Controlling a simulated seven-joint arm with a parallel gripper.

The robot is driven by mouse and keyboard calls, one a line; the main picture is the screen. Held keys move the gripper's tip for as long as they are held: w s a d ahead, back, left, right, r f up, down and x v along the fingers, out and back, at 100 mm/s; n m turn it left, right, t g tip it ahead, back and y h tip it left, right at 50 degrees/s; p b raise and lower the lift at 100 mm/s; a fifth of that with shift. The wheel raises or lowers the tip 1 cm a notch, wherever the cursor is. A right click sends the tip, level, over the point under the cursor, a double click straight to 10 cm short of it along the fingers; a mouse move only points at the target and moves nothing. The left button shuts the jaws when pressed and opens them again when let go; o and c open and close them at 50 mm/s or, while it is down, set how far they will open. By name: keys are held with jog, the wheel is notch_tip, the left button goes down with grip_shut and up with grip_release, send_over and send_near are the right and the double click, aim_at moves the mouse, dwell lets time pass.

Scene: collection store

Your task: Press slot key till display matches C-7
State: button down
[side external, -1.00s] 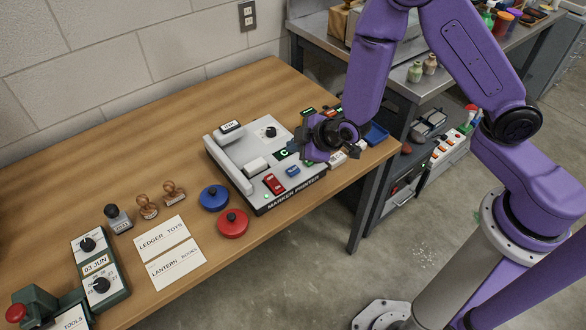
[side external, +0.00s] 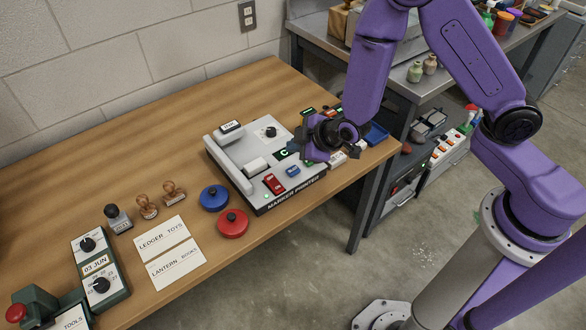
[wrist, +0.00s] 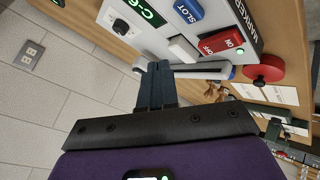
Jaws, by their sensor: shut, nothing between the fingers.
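The marker printer (side external: 240,165) sits on the wooden bench. Its green-lit display (wrist: 150,12) reads C-6 in the wrist view; only the C shows clearly in the side view (side external: 284,153). The blue slot key (wrist: 188,10) is on the printer's top, beside the display, and also shows in the side view (side external: 293,171). My gripper (wrist: 157,68) is shut and empty, its fingertips apart from the slot key in the wrist view. In the side view my gripper hides part of the printer's right side, and its fingertips are hard to make out.
The red on/off switch (wrist: 222,42) and a white key (wrist: 183,48) lie close to the slot key. Red (side external: 233,223) and blue (side external: 214,198) round knobbed pieces, stamps (side external: 148,207) and cards (side external: 163,233) lie left of the printer. The bench's front edge is close.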

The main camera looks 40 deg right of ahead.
aim_at(297, 170)
dwell(0.6)
jog(key=shift+w+d+r+n+g+y, duration=0.1)
jog(key=shift+r+n+g+y, duration=0.25)
jog(key=shift+r+n+y, duration=0.5)
jog(key=shift+s+d+r+n+g+y, duration=0.1)
jog(key=shift+r+n+g+y, duration=0.3)
jog(key=shift+n, duration=0.75)
jog(key=shift+w+d+r+n+g+y, duration=0.1)
jog(key=shift+r+n+g+y, duration=0.15)
jog(key=shift+r+n+y, duration=0.6)
jog(key=shift+f, duration=0.2)
jog(key=shift+f, duration=0.15)
jog(key=shift+f, duration=4.25)
jog(key=shift+f, duration=0.1)
jog(key=shift+f, duration=0.35)
